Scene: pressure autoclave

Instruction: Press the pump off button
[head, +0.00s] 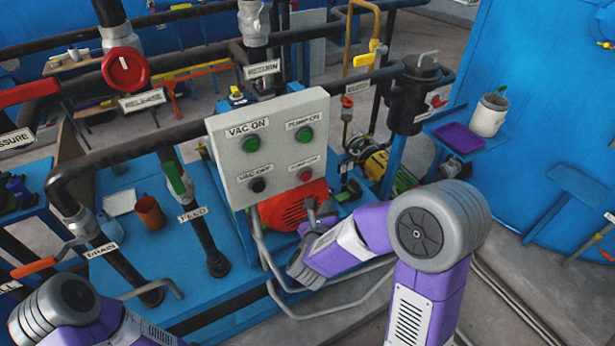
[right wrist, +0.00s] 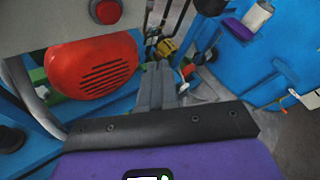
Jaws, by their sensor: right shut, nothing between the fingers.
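The grey control box (head: 264,110) stands upright in the middle of the head view. It has two green buttons above, and a black and a red button below. The red button (head: 305,175) at lower right sits under a label that appears to read PUMP OFF. It also shows at the top of the right wrist view (right wrist: 107,11). My right gripper (head: 309,207) is shut and empty, just below the red button, in front of the red motor cover. Its closed fingers also show in the right wrist view (right wrist: 158,72), to the right of and below the button, apart from it. My left gripper is out of view.
The red slotted motor cover (head: 290,206) is under the box. Grey bent pipes (head: 345,290) run below my right forearm. A black filter housing (head: 415,98) and a white bucket (head: 489,115) stand to the right. Pipes with a red valve wheel (head: 125,70) stand on the left.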

